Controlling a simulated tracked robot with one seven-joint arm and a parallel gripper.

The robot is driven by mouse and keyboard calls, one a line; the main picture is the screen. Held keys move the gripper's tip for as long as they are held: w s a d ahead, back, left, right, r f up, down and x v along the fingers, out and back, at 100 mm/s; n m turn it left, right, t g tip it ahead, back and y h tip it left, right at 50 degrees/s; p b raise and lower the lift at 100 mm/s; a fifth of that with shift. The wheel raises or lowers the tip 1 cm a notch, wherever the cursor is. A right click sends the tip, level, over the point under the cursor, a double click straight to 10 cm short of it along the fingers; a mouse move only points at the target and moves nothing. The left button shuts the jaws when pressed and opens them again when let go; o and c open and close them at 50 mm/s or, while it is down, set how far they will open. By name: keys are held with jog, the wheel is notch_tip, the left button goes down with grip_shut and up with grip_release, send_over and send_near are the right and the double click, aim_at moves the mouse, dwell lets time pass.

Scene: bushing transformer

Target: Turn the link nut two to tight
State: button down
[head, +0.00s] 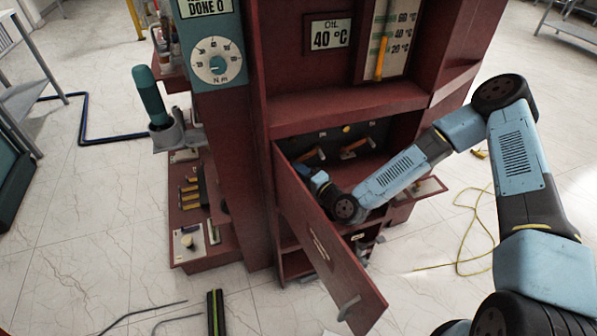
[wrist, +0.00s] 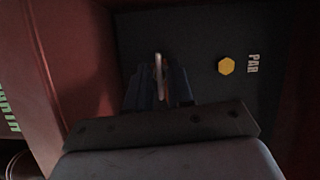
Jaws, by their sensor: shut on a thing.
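My gripper (head: 321,184) reaches into the open compartment of the dark red cabinet, and my wrist hides part of its tips in the head view. In the wrist view my gripper (wrist: 158,88) is shut on a narrow pale and copper-coloured piece (wrist: 158,63), seen end-on. It looks like a link nut, but I cannot tell which. The head view shows two copper-coloured pieces on the dark back panel, one at left (head: 313,153) and one at right (head: 355,148). A yellow hexagon (wrist: 226,66) sits beside a PAR label (wrist: 253,63).
The compartment's open door (head: 330,245) hangs forward, close to my wrist. A sign above reads DONE 0, over an N m dial (head: 217,61). A teal-handled tool (head: 151,97) stands in a holder at left. A yellow cable (head: 465,235) lies on the floor.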

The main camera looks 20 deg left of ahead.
jog(key=shift+f+m, duration=0.2)
jog(key=shift+m, duration=0.3)
jog(key=c, duration=1.3)
grip_release()
jog(key=v, duration=1.3)
jog(key=shift+s+d+f, duration=0.15)
jog(key=shift+d+f, duration=0.15)
jog(key=shift+d, duration=0.05)
